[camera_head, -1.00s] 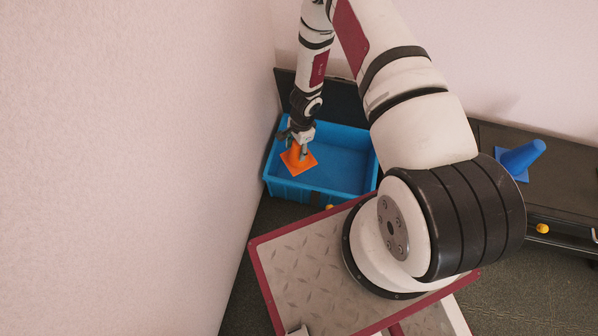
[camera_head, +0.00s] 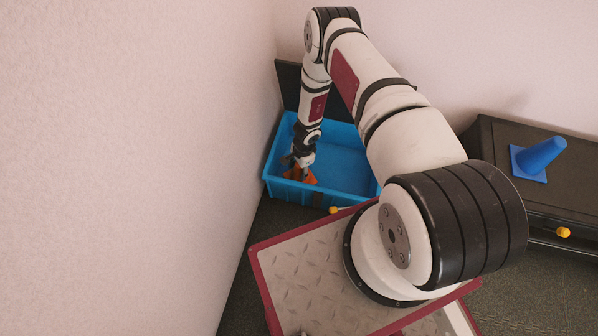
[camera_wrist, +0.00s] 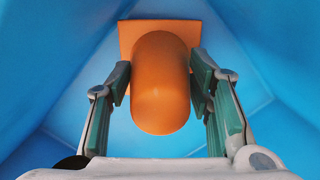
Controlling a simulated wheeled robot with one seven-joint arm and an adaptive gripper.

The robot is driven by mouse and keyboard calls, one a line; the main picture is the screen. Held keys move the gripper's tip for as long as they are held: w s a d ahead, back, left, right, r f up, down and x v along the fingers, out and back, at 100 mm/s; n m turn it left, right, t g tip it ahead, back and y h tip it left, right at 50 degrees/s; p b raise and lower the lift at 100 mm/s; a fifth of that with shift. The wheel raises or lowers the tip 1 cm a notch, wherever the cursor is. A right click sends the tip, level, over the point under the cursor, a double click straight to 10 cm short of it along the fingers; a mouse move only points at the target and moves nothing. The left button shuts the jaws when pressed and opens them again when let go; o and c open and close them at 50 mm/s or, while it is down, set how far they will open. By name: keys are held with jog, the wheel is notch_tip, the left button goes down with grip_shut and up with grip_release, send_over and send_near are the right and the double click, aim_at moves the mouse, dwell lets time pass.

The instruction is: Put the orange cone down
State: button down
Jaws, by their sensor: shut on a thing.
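The orange cone (camera_head: 311,178) is low inside the blue bin (camera_head: 345,157), near its left front corner. My gripper (camera_head: 302,170) reaches down into the bin above the cone and hides much of it. In the wrist view the cone (camera_wrist: 160,85) stands between the two fingers of my gripper (camera_wrist: 160,90), its rounded tip toward the camera and its square base beyond. The fingers are shut on the cone's sides. Blue bin walls (camera_wrist: 55,75) surround it. I cannot tell whether the base touches the bin floor.
A blue cone (camera_head: 538,158) stands on a dark cabinet (camera_head: 500,140) at the right. A small yellow ball (camera_head: 563,232) is at the cabinet's front. A plain wall (camera_head: 130,170) rises close to the bin's left side. The bin floor to the right of the cone looks clear.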

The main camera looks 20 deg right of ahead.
jog(key=shift+f, duration=0.75)
jog(key=c, duration=0.8)
grip_release()
jog(key=shift+f, duration=0.1)
jog(key=r+p, duration=0.1)
jog(key=r, duration=0.3)
jog(key=d+r+p, duration=0.1)
jog(key=r+p, duration=0.1)
jog(key=r, duration=0.2)
jog(key=r+p, duration=0.1)
jog(key=r, duration=0.3)
jog(key=shift+w+d+r, duration=0.1)
jog(key=shift+d, duration=0.1)
